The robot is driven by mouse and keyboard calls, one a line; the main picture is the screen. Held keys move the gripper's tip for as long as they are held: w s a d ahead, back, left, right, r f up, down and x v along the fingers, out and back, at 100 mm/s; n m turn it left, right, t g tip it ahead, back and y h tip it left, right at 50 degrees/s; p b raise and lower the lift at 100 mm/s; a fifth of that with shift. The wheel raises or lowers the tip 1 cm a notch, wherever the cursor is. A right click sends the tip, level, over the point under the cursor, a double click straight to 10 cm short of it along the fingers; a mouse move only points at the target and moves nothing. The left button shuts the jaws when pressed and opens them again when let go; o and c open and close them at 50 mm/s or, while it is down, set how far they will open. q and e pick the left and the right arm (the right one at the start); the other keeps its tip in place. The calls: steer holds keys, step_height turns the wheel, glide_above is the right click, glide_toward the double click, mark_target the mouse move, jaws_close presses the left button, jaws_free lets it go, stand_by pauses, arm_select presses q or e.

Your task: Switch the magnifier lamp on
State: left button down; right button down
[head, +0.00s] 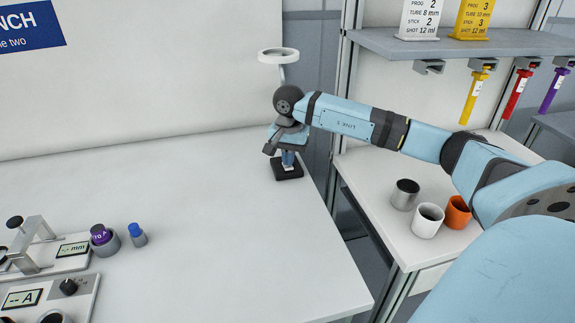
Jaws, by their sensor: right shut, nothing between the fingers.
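The magnifier lamp stands at the far right corner of the white bench; its pale ring head (279,56) shows above my right arm, and its dark square base (288,172) shows below my wrist. Most of the lamp's stem is hidden behind my arm. My right gripper (289,165) points down over the base, close to a small light patch on it. The fingers are small and partly covered by my wrist; they look shut and empty. I cannot tell whether they touch the base. The ring shows no clear glow. My left gripper is out of view.
The middle of the bench (180,210) is clear. Measuring devices (65,255), a purple-topped item (100,235) and a blue-capped item (137,234) stand at the left front. Metal, white and orange cups (428,221) stand on a side table under a shelf (470,42).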

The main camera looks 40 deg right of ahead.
steer(key=shift+f+b, duration=0.4)
steer(key=shift+f, duration=0.3)
steer(key=shift+r, duration=0.15)
steer(key=shift+r+p, duration=2.2)
steer(key=shift+r, duration=1.2)
steer(key=shift+s+f, duration=0.1)
